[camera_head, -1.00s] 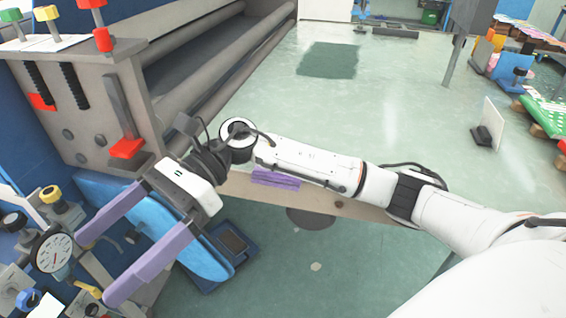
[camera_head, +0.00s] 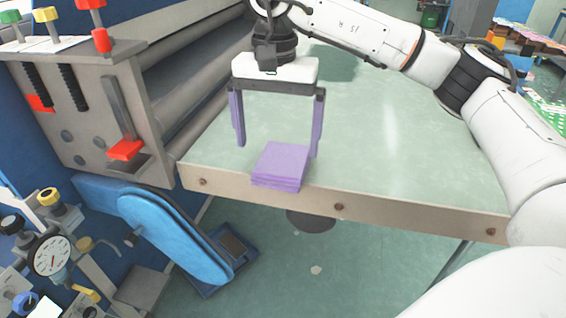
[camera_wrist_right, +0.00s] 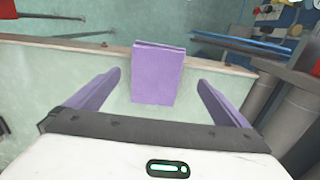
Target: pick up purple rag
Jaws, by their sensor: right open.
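The purple rag (camera_head: 281,165) is a folded, layered square lying at the front edge of the table. It also shows in the right wrist view (camera_wrist_right: 157,73), near the table edge and between the lines of the two fingers. My right gripper (camera_head: 278,150) has purple fingers and is open and empty. Its fingers point down toward the table, spread wide, just behind the rag in the head view. In the wrist view the gripper (camera_wrist_right: 159,92) has its fingertips on either side of the rag's near end, apart from it. My left gripper is not in view.
The pale green table (camera_head: 400,165) is mostly bare around the rag, with a wooden front edge. A grey roller machine (camera_head: 95,95) stands on the left. A blue padded lever (camera_head: 175,235) and a dial gauge (camera_head: 52,256) are at lower left.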

